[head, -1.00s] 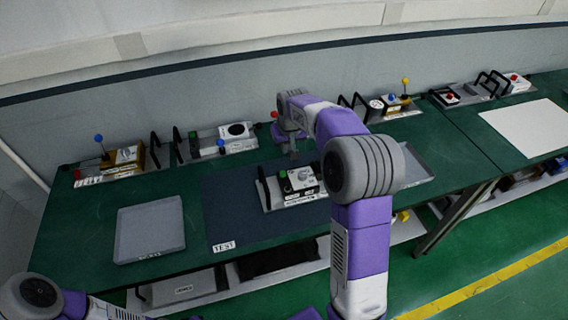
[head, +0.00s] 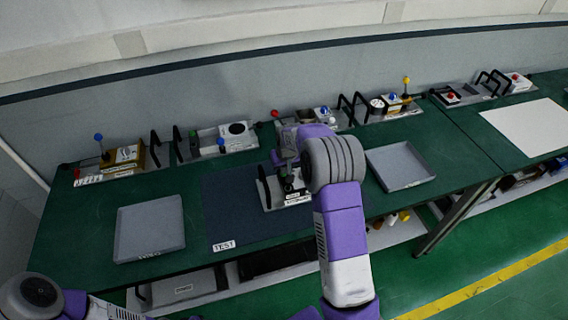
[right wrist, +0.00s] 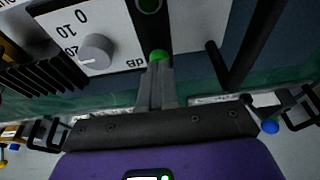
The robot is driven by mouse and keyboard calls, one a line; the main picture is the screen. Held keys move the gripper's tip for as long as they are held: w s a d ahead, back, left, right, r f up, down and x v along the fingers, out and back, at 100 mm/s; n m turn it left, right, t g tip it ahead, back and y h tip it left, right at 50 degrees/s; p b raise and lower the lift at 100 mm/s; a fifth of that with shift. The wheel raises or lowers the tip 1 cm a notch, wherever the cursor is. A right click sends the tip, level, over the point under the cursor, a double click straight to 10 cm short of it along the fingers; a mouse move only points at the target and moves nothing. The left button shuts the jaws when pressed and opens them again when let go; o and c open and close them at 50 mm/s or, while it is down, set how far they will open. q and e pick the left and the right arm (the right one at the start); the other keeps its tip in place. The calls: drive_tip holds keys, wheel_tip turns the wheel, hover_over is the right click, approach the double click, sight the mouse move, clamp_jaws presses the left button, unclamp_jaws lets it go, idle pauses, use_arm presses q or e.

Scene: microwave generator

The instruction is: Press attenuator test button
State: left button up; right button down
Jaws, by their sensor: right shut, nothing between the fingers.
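The attenuator (head: 297,199) stands on the dark mat marked TEST, partly hidden by my right gripper and forearm in the head view. In the right wrist view its white panel (right wrist: 112,20) shows a grey knob (right wrist: 96,52) with a dB scale. The green test button (right wrist: 158,54) shows right at the tips of my right gripper (right wrist: 157,75). The fingers are shut and empty; I cannot tell whether they touch the button. In the head view the right gripper (head: 285,168) is over the attenuator. My left gripper is out of view; only part of its arm shows at lower left.
Grey trays (head: 122,228) and (head: 372,160) lie left and right of the mat (head: 215,190). Other modules with black handles and coloured knobs line the table's back edge, such as a yellow one (head: 122,155). A black handle (right wrist: 238,55) rises beside the button.

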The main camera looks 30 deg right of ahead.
wheel_tip(320, 180, down, 2)
drive_tip(key=shift+f+b, duration=0.15)
drive_tip(key=shift+b, duration=0.7)
drive_tip(key=shift+s+a, duration=0.1)
drive_tip(key=shift+s, duration=0.2)
drive_tip(key=shift+f, duration=0.15)
drive_tip(key=r+p, duration=0.2)
drive_tip(key=r, duration=0.1)
drive_tip(key=r+p, duration=0.1)
drive_tip(key=r, duration=0.1)
drive_tip(key=shift+w+r, duration=0.2)
drive_tip(key=shift+w, duration=0.1)
drive_tip(key=v, duration=0.9)
drive_tip(key=shift+r, duration=0.25)
